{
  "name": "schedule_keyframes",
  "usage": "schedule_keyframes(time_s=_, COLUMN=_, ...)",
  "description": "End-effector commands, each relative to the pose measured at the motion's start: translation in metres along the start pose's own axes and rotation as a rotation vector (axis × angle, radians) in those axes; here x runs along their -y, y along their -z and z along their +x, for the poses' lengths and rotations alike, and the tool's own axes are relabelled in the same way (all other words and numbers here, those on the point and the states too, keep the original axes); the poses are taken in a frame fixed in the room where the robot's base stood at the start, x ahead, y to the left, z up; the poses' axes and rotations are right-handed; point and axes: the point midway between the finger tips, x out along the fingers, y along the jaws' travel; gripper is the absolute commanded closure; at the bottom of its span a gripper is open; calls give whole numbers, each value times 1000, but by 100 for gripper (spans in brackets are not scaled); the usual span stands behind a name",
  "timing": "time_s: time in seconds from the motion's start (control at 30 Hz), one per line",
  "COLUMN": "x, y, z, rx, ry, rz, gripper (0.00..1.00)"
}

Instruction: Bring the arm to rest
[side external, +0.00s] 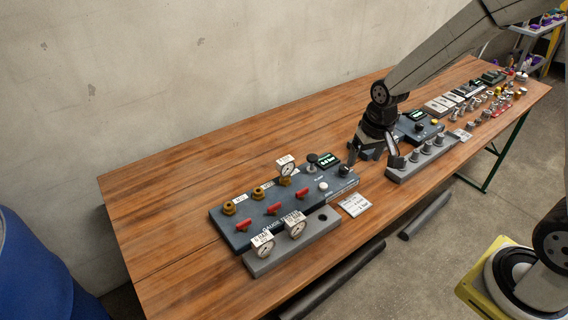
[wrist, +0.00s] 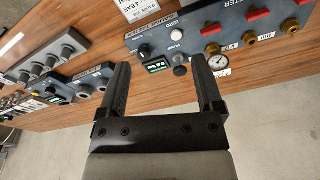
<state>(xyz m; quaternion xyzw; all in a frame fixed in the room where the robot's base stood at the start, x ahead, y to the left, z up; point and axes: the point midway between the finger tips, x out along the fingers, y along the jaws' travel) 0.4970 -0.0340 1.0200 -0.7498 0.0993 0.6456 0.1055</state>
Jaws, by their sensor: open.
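My gripper (side external: 376,158) is open and empty above the table, between the gauge panel and the row of metal fittings. In the wrist view my gripper (wrist: 160,85) shows two dark fingers spread apart with nothing between them. The dark gauge panel (side external: 262,232) has several red handles, brass ports, a white button, a black knob and a green-lit display. One gauge (side external: 286,170) with a white tag sits at the panel's back port. In the wrist view the same panel (wrist: 190,42) lies beyond the fingertips, and the gauge (wrist: 220,66) is beside the right finger.
A grey block (side external: 318,232) in front of the panel holds two tagged gauges and has an empty hole. A grey rack (side external: 405,172) of metal fittings stands right of my gripper. Small parts crowd the table's far right end. The left part of the wooden table (side external: 150,230) is clear.

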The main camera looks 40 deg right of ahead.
Motion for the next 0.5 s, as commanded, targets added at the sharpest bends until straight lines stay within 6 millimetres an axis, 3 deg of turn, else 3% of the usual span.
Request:
schedule_keyframes(time_s=0.3, x=4, y=-74, z=-25, rx=-59, ry=19, rz=-203, gripper=15)
schedule_keyframes(time_s=0.5, x=3, y=-102, z=-29, rx=-78, ry=24, rz=-275, gripper=15)
